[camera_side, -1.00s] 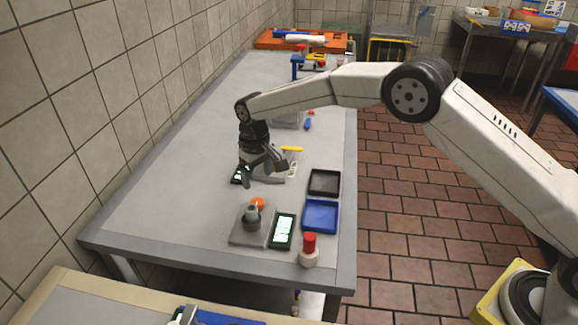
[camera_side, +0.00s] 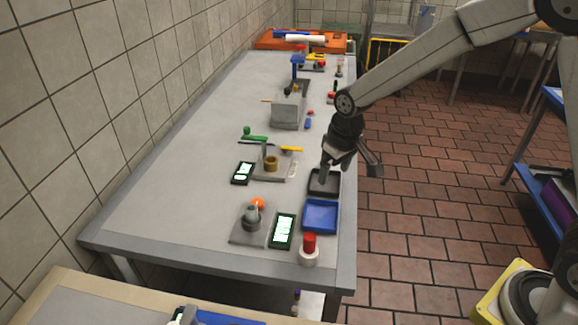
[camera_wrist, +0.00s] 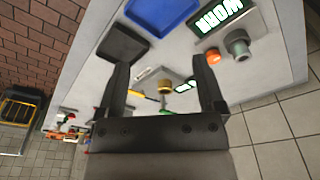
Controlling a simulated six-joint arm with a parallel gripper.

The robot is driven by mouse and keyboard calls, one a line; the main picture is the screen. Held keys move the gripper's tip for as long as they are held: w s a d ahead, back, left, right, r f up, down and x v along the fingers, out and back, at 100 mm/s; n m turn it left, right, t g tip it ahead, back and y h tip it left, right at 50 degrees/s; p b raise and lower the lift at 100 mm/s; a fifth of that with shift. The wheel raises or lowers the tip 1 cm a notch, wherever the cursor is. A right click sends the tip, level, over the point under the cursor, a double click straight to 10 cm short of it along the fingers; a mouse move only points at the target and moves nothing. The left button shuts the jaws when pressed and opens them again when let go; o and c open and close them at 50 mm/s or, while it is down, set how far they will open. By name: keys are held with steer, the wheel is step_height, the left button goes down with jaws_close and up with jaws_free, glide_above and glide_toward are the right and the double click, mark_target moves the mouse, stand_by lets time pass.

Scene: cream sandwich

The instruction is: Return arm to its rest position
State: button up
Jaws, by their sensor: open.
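My gripper (camera_side: 348,168) is at the right edge of the table in the side view, above and partly in front of the black tray (camera_side: 318,187). In the wrist view its two fingers (camera_wrist: 165,92) are spread wide with nothing between them close up. The black tray also shows in the wrist view (camera_wrist: 122,42), beyond the left finger. The grey table (camera_side: 170,185) carries the work items.
A blue tray (camera_side: 320,215), a red-capped white container (camera_side: 309,250), two lit displays (camera_side: 283,231) and small fixtures (camera_side: 272,163) stand near the arm. A grey box (camera_side: 288,110) is farther back. The table's left side is clear.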

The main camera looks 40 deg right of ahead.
steer(key=s+d, duration=0.2)
steer(key=s, duration=0.6)
steer(key=s+d+m+t, duration=0.1)
steer(key=s+d, duration=0.2)
steer(key=s, duration=0.4)
steer(key=shift+s+f, duration=0.4)
